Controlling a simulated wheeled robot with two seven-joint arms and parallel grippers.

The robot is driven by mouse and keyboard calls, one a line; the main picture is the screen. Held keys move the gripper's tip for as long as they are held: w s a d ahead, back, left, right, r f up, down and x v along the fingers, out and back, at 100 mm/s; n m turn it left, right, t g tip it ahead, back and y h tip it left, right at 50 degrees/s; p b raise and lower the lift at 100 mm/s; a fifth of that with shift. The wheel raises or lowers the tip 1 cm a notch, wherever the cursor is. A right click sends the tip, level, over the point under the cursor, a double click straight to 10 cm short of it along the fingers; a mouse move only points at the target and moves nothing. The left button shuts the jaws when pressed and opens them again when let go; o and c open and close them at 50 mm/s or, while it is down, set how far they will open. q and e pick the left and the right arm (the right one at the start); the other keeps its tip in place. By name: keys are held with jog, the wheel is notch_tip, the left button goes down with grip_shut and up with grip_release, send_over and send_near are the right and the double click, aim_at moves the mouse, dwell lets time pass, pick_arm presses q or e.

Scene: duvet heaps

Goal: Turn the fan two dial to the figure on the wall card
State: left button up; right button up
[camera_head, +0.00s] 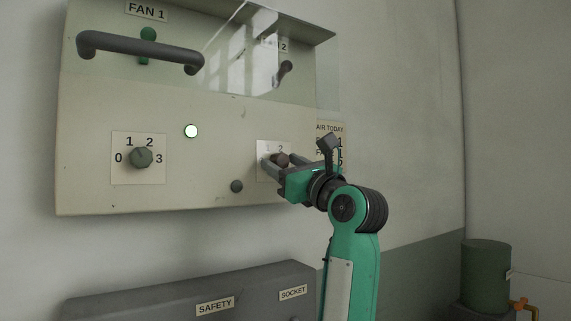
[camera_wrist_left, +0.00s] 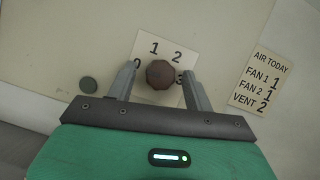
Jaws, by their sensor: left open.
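The fan two dial is a dark reddish-brown round knob (camera_head: 282,159) on a white plate at the panel's lower right. In the left wrist view the knob (camera_wrist_left: 160,74) sits amid the figures 0, 1, 2 and 3; I cannot tell its pointer's direction. My left gripper (camera_head: 279,162) is open, its fingers on either side of the knob. In the wrist view the gripper (camera_wrist_left: 159,72) shows a gap beside each finger. The wall card (camera_wrist_left: 262,82) reads AIR TODAY, FAN 1 1, FAN 2 1, VENT 2. It is partly hidden behind my gripper in the head view (camera_head: 329,128).
A fan 1 dial (camera_head: 141,158) is at the panel's left, with a lit round lamp (camera_head: 191,131) between the dials. A clear cover with a dark handle (camera_head: 140,47) is above. A round button (camera_head: 236,186) is lower left of the knob. A grey box (camera_head: 150,301) stands below.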

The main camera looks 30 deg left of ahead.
pick_arm(q)
jog(key=c, duration=1)
pick_arm(e)
jog(key=shift+w, duration=0.1)
